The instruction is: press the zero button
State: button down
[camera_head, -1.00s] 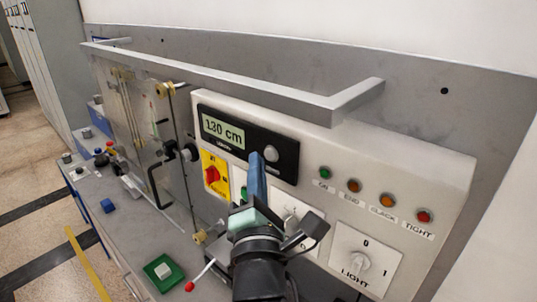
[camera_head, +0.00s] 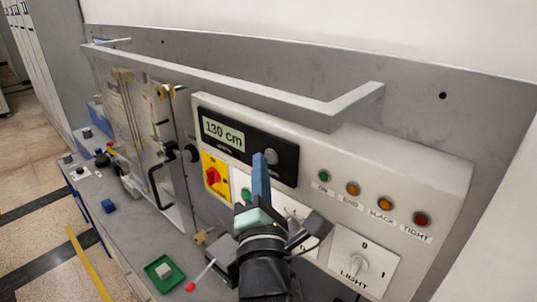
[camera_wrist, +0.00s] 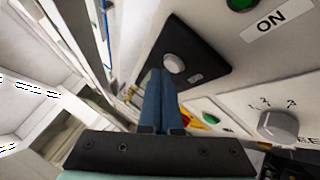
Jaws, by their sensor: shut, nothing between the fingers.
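A round grey button (camera_head: 271,157) sits on the black display unit (camera_head: 222,146), right of a screen reading 130 cm. The button also shows in the wrist view (camera_wrist: 174,63), with a small label beside it that is too small to read. My gripper (camera_head: 259,157) is shut and empty, its blue fingers pointing up at the panel just left of the button. In the wrist view the fingertips (camera_wrist: 155,76) lie close beside the button's lower left. I cannot tell whether they touch the panel.
A grey rail (camera_head: 230,84) juts out above the panel. To the right are several indicator lamps and a LIGHT switch (camera_head: 352,257).

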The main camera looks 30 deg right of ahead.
jog(key=shift+w+d+p, duration=0.15)
jog(key=shift+d+p, duration=0.3)
dwell(0.7)
jog(key=shift+a, duration=0.1)
jog(key=shift+s+a, duration=0.35)
jog(key=shift+a, duration=0.35)
jog(key=shift+b, duration=0.3)
jog(key=a, duration=0.1)
jog(key=s+a+b, duration=0.1)
jog(key=a, duration=0.2)
jog(key=shift+s+a+b, duration=0.3)
jog(key=shift+a+b, duration=0.05)
jog(key=shift+a, duration=0.05)
dwell(0.5)
